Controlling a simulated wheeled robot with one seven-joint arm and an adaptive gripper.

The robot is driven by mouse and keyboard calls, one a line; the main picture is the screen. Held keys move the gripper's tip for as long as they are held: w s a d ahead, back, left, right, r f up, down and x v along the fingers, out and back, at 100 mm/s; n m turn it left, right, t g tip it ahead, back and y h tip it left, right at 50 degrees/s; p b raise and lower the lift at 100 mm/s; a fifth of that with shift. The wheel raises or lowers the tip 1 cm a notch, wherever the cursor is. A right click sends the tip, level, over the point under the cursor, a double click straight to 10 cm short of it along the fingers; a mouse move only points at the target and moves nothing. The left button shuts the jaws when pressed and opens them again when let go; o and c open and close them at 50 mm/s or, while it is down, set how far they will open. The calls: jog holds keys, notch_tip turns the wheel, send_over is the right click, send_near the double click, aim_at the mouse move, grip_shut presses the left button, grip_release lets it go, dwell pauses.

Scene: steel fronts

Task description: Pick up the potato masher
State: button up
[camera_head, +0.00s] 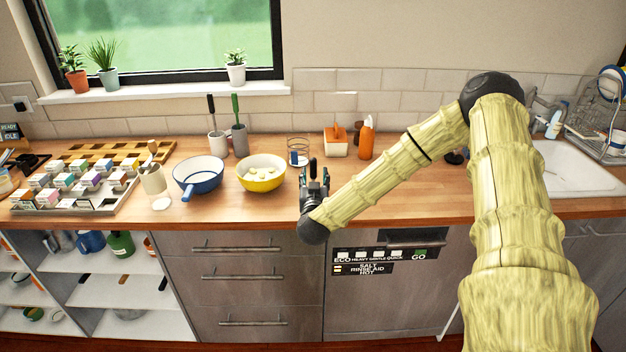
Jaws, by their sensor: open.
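I cannot make out a potato masher for certain. Two upright handles stand behind the bowls: a black handle (211,104) in a white holder (217,144) and a green handle (235,108) in a grey holder (238,141). Their lower ends are hidden in the holders. A yellow bowl (262,184) with pale pieces in it stands left of my gripper. My gripper (315,171) is above the counter's front edge, right of the yellow bowl, open and apart from both handles. Its fingers are small and dark in this view.
A glass (298,152), a box (335,146) and an orange bottle (366,141) stand behind my gripper. A sink (575,172) is at right. Counter right of my gripper is mostly clear.

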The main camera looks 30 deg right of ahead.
aim_at(313, 171)
jog(key=shift+f+p+x, duration=0.2)
jog(key=shift+p+x, duration=0.5)
jog(key=shift+x, duration=0.85)
jog(key=shift+f+p+x, duration=0.15)
jog(key=shift+p+x, duration=0.55)
jog(key=shift+x, duration=0.8)
jog(key=shift+w+a, duration=0.1)
jog(key=shift+a, duration=0.05)
jog(key=shift+c, duration=0.4)
grip_shut()
